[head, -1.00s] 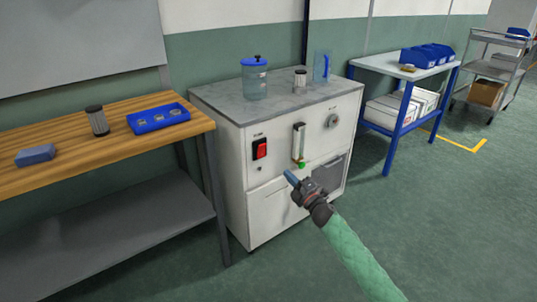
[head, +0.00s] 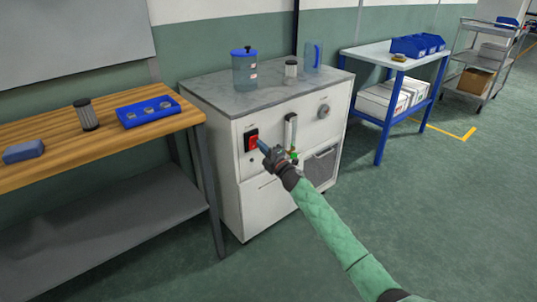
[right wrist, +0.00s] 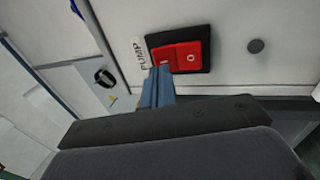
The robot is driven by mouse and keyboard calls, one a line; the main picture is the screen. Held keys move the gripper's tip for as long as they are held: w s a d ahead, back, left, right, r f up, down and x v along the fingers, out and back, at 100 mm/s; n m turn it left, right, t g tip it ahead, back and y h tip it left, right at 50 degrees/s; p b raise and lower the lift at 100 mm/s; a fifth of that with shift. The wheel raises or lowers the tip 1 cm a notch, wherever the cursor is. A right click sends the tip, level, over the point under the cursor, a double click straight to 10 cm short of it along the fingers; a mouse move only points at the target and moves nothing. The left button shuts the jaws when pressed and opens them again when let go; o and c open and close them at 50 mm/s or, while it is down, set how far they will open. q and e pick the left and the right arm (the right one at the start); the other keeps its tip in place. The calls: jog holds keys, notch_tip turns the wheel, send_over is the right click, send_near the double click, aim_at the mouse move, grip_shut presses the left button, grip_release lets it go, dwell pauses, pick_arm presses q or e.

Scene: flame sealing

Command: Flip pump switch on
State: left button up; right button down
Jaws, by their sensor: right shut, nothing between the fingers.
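The pump switch (head: 250,140) is a red rocker in a black frame on the front of a white cabinet (head: 262,203). In the right wrist view the red rocker (right wrist: 188,52) shows a round O mark and a short bar mark, beside a PUMP label (right wrist: 139,53). My right gripper (head: 261,145) is shut and empty, its blue fingertips at the switch. In the right wrist view the fingertips (right wrist: 160,72) overlap the switch's edge at the bar-mark end. I cannot tell whether they touch it or which way the rocker is tilted. My left gripper is not in view.
A flow meter (head: 290,131) and a round dial (head: 323,111) sit right of the switch. A blue-lidded jar (head: 244,72), a small filter (head: 291,69) and a blue-handled jug (head: 312,56) stand on the cabinet. A wooden bench (head: 40,132) is at left.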

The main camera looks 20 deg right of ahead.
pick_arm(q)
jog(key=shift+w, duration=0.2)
pick_arm(e)
jog(key=shift+x, duration=1)
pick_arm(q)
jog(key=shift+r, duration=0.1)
